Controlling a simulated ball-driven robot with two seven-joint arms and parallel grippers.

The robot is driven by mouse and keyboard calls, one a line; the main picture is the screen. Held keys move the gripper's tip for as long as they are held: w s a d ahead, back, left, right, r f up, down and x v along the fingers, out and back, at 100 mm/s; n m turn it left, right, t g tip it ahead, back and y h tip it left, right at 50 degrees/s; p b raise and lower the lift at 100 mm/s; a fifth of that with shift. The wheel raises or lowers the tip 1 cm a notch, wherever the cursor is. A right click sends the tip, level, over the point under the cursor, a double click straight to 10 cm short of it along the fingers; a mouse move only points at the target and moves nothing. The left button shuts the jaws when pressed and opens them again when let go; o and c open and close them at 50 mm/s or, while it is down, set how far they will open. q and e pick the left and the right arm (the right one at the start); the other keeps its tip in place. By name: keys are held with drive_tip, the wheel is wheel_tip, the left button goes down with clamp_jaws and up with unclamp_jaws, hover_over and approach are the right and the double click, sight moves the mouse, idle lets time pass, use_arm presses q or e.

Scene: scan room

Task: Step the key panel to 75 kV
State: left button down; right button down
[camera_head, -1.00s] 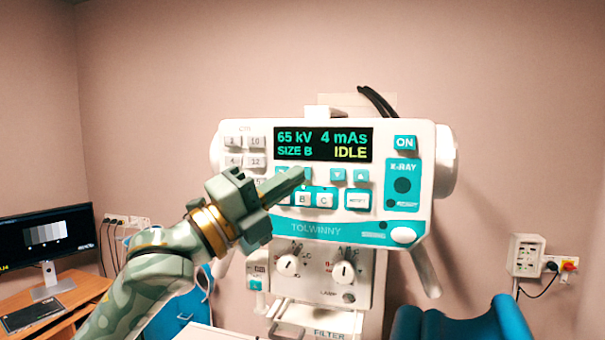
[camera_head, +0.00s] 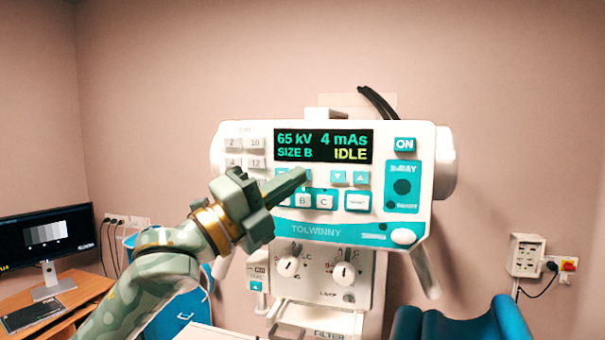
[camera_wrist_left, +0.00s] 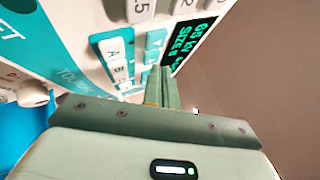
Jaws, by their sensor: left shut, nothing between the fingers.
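The white and teal key panel (camera_head: 310,229) faces me in the middle of the head view. Its display (camera_head: 323,146) reads 65 kV, 4 mAs, SIZE B and IDLE. My left gripper (camera_head: 299,175) is shut and empty, its fingertips in front of the arrow keys below the display. It covers part of the left pair of arrow keys; I cannot tell whether it touches one. The right pair of arrow keys (camera_head: 349,177) shows clear. In the left wrist view the fingertips (camera_wrist_left: 160,74) lie close to teal keys (camera_wrist_left: 154,42) beside the display (camera_wrist_left: 187,46). My right gripper is not in view.
Number keys (camera_head: 245,151) sit left of the display and an ON key (camera_head: 404,144) sits right of it. Two knobs (camera_head: 289,266) are below the panel. A desk with a monitor (camera_head: 48,243) stands at left. A blue padded piece (camera_head: 465,322) is at lower right.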

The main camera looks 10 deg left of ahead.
use_arm(q)
drive_tip(key=shift+w, duration=0.35)
idle(0.7)
drive_tip(key=shift+s, duration=0.8)
drive_tip(key=shift+s+p, duration=0.1)
drive_tip(key=shift+p, duration=0.2)
drive_tip(key=shift+s+a+p, duration=0.1)
drive_tip(key=shift+s+p, duration=0.25)
drive_tip(key=shift+s, duration=2.05)
idle(0.5)
